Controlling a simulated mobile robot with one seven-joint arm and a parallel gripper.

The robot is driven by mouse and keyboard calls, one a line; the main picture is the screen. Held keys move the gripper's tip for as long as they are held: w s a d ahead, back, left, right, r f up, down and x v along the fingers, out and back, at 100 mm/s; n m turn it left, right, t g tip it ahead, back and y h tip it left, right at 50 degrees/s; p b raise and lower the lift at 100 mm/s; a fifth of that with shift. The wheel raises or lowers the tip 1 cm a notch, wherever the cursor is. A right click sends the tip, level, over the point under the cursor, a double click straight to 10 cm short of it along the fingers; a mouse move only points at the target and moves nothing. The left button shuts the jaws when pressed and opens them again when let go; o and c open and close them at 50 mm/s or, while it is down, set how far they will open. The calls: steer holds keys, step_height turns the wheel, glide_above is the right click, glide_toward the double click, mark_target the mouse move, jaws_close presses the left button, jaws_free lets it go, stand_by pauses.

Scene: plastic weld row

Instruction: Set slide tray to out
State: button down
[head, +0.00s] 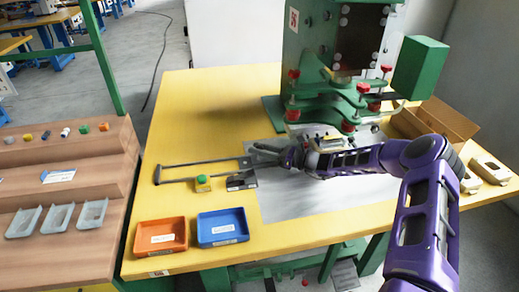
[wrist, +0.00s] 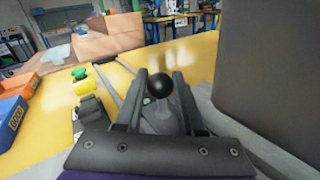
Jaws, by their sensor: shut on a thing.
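The slide tray's two grey rails (head: 200,163) reach left over the yellow table from the fixture, with a dark end bar at their left end. They also show in the wrist view (wrist: 108,82). My gripper (head: 256,153) is at the right end of the rails. In the wrist view, my gripper (wrist: 161,78) has its two fingers on either side of a black ball knob (wrist: 160,85), shut on it. The knob stands on a pale grey base, mostly hidden by the fingers. The knob is hidden by my gripper in the head view.
A green button on a yellow box (head: 203,183) and a small black box (head: 241,180) sit in front of the rails. A green machine (head: 335,60) stands behind my arm. The table's back left is clear.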

steer(key=a, duration=0.2)
steer(key=s+a, duration=0.1)
steer(key=a, duration=0.1)
steer(key=shift+a+p, duration=0.2)
steer(key=shift+p, duration=0.2)
steer(key=c, duration=0.5)
jaws_free()
steer(key=shift+d, duration=0.1)
steer(key=p+v, duration=0.1)
steer(key=v, duration=1.6)
steer(key=shift+d, duration=0.15)
